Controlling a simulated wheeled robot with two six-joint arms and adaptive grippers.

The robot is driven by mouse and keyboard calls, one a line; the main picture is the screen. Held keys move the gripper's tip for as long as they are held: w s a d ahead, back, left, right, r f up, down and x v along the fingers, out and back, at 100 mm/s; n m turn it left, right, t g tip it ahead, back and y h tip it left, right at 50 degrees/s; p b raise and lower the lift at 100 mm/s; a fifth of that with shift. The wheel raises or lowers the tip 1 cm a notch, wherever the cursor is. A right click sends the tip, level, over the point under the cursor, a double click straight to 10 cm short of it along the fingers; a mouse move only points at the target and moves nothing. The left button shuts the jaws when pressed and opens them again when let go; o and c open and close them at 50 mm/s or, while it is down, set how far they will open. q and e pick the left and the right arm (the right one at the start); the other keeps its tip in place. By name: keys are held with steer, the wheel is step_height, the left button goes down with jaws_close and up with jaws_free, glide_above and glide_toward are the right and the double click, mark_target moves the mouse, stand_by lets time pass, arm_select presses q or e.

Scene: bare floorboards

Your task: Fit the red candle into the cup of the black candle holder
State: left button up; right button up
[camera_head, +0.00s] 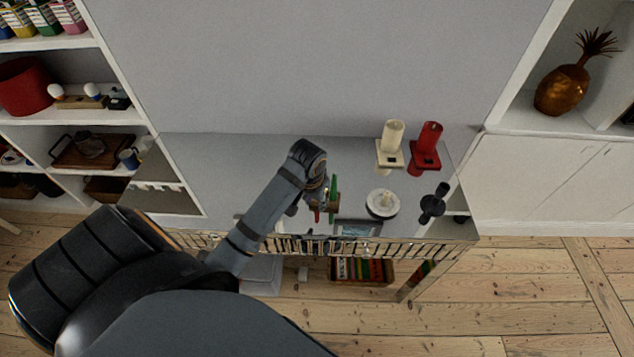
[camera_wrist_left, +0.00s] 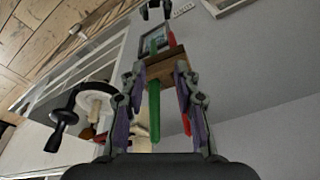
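A red candle (camera_wrist_left: 184,100) and a green candle (camera_wrist_left: 155,110) lie across a small brown wooden rest (camera_wrist_left: 170,67) on the cabinet top. In the head view the red candle (camera_head: 317,214) and green candle (camera_head: 335,186) show small below my left gripper (camera_head: 322,196). In the left wrist view, my left gripper's fingertips (camera_wrist_left: 160,78) are spread on either side of the rest, with the right finger close to the red candle; contact is unclear. The black candle holder (camera_head: 433,203) stands at the right of the top; it also shows in the wrist view (camera_wrist_left: 62,117).
A white round dish (camera_head: 382,212) stands between the rest and the black holder. A picture frame (camera_head: 357,229) lies near the front railing. The left part of the cabinet top is clear.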

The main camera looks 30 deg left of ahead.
arm_select(q)
steer(key=shift+n+g, duration=0.4)
steer(key=shift+n, duration=0.3)
steer(key=w+a+r, duration=0.1)
steer(key=w+r, duration=0.1)
steer(key=w+a+r, duration=0.1)
steer(key=w+r, duration=0.1)
steer(key=r, duration=0.1)
steer(key=w+a+r, duration=0.1)
steer(key=w+r, duration=0.1)
steer(key=shift+w+a+r, duration=0.25)
steer(key=shift+a+r, duration=0.1)
steer(key=shift+r, duration=0.05)
step_height(320, 180, down, 3)
steer(key=b, duration=0.3)
steer(key=shift+w+f, duration=0.25)
steer(key=shift+f, duration=0.75)
steer(key=f, duration=0.2)
steer(key=f+p, duration=0.1)
steer(key=f, duration=0.1)
steer(key=shift+w+a+f, duration=0.1)
steer(key=shift+a+f, duration=0.1)
steer(key=shift+w+f, duration=0.15)
steer(key=shift+f, duration=0.4)
jaws_close()
